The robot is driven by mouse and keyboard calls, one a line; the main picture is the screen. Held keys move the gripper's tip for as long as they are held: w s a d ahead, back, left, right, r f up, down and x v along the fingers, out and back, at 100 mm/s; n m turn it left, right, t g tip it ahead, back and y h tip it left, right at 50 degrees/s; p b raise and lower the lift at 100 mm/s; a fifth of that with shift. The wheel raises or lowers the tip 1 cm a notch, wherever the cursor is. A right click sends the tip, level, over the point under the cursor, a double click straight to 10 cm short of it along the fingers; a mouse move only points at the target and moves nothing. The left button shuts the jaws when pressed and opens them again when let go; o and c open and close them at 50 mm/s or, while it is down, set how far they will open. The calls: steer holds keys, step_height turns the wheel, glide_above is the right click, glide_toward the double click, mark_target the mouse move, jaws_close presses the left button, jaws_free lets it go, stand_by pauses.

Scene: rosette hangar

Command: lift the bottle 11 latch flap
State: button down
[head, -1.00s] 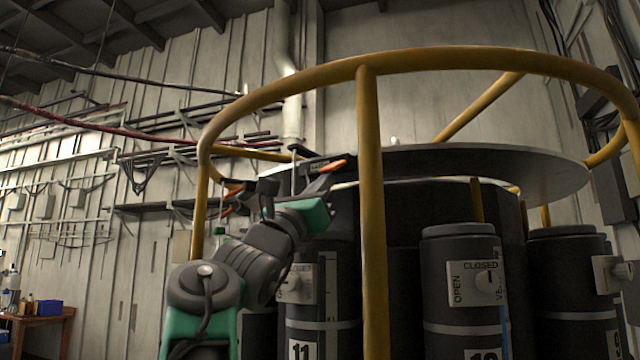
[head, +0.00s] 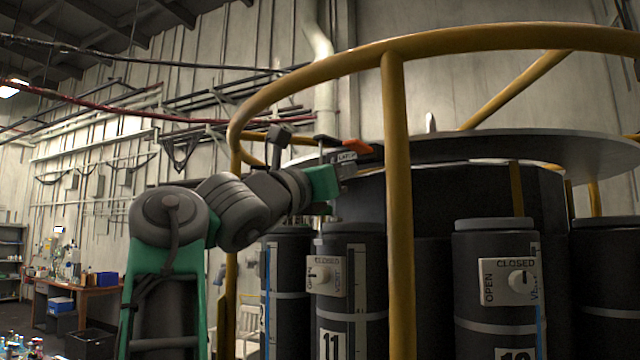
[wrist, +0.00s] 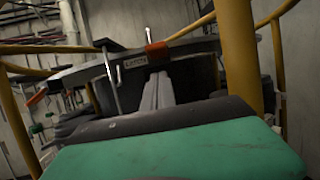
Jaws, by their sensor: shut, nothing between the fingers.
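Bottle 11 (head: 345,275) is a dark upright cylinder with a white number label and an open/closed knob plate, left of the yellow post. A dark latch flap with a white "LATCH" label (head: 346,157) and an orange tab (head: 358,146) sits above it. In the wrist view the labelled dark bar (wrist: 95,74) crosses ahead, with its orange tab (wrist: 157,50). My gripper (wrist: 160,82) is shut and empty, its fingers pointing at the bar just below the tab. In the head view the green wrist (head: 322,182) is beside the flap. I cannot tell whether the fingers touch it.
A yellow ring rail (head: 300,82) and its post (head: 398,200) stand close to the right of my gripper. A round grey plate (head: 500,148) lies over the other dark bottles (head: 495,285). A wooden table (head: 85,290) is far left.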

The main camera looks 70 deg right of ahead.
steer(key=b+v, duration=0.3)
steer(key=v, duration=0.7)
steer(key=shift+a+f, duration=0.2)
steer(key=shift+a, duration=0.15)
steer(key=shift+w, duration=0.15)
